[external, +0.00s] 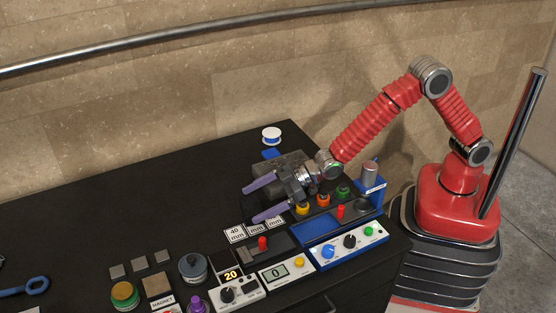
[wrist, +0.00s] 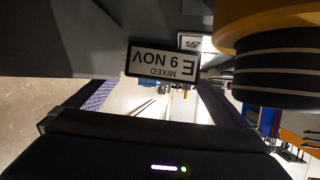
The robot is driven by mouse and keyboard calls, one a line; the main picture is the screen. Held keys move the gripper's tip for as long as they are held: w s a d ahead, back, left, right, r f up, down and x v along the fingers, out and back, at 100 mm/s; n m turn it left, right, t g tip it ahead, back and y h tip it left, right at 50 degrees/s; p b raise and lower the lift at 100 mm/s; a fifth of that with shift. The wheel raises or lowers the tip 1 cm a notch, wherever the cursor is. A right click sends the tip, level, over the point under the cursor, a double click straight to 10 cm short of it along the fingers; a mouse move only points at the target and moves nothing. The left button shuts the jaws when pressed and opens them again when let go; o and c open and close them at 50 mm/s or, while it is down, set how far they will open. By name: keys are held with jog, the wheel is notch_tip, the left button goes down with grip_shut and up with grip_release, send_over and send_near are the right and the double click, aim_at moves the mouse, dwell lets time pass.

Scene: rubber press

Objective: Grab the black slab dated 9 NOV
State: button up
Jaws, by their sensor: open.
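A white tag (wrist: 162,63) reading "E MIXED 9 NOV" shows upside down in the wrist view. It lies against a large dark grey surface (wrist: 60,40), which seems to be the slab. In the external view a dark grey block (external: 284,163) sits just behind my gripper, partly hidden by it; no date is readable there. My gripper (external: 251,204) is open, its two purple fingers spread over the table and pointing left. I see nothing held between them. In the wrist view one purple finger (wrist: 95,96) shows at the left, below the tag.
Yellow, orange and green buttons (external: 323,200) stand just right of my gripper, near a blue frame (external: 320,229). Control boxes and switches crowd the front. A white spool (external: 271,134) stands at the back. The table's left middle (external: 130,215) is clear.

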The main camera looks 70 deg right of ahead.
aim_at(250, 205)
jog(key=shift+x, duration=1.8)
jog(key=shift+r, duration=0.1)
jog(key=c, duration=1.4)
notch_tip(250, 205, up, 10)
